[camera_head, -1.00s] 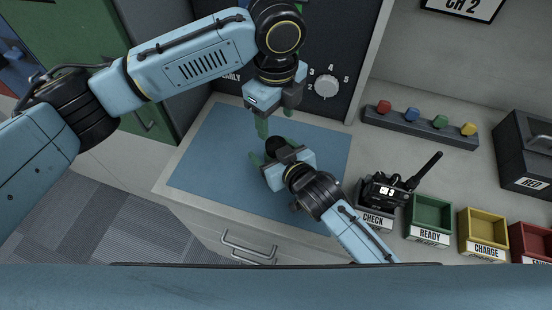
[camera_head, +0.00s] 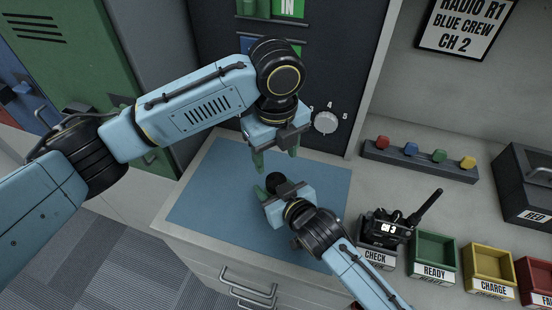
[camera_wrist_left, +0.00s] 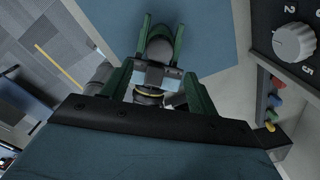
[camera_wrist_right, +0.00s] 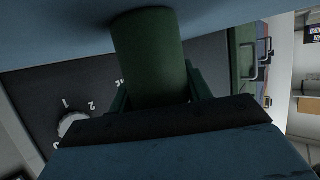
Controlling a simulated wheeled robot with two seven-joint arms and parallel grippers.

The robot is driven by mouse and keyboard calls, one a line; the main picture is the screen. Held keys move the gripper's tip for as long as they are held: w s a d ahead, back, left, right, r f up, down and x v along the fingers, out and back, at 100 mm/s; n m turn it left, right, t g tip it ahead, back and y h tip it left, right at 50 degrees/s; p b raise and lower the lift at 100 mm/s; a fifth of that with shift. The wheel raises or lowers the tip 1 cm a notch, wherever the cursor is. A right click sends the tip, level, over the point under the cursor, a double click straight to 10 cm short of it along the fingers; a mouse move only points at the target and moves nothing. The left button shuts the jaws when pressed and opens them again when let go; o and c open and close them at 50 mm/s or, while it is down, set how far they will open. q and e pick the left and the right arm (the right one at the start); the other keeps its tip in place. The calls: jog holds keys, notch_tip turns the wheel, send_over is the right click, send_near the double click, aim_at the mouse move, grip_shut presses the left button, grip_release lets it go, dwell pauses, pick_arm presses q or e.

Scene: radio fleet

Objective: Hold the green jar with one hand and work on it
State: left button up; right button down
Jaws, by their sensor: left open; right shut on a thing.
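The green jar (camera_wrist_right: 150,55) shows as a plain dark green cylinder in the right wrist view. Its dark round lid (camera_head: 274,181) shows in the head view, over the blue mat. My right gripper (camera_head: 279,193) is shut on the jar's body and hides most of it. I cannot tell if the base touches the mat. My left gripper (camera_head: 275,158) is open and empty, pointing down above the lid with a small gap. In the left wrist view the lid (camera_wrist_left: 158,46) lies between the green fingertips in the picture.
The blue mat (camera_head: 205,195) is clear around the jar. Behind stands a dark panel with a dial (camera_head: 325,122). To the right are a radio (camera_head: 388,228), a green tray (camera_head: 432,246), a yellow tray (camera_head: 488,261) and a rack of coloured knobs (camera_head: 420,160).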

aim_at(276, 180)
pick_arm(q)
jog(key=shift+f+m, duration=0.25)
jog(key=shift+m, duration=0.25)
notch_tip(276, 180, down, 8)
jog(key=shift+r, duration=0.2)
jog(key=c, duration=1)
jog(key=shift+n, duration=1.7)
jog(key=o, duration=1.1)
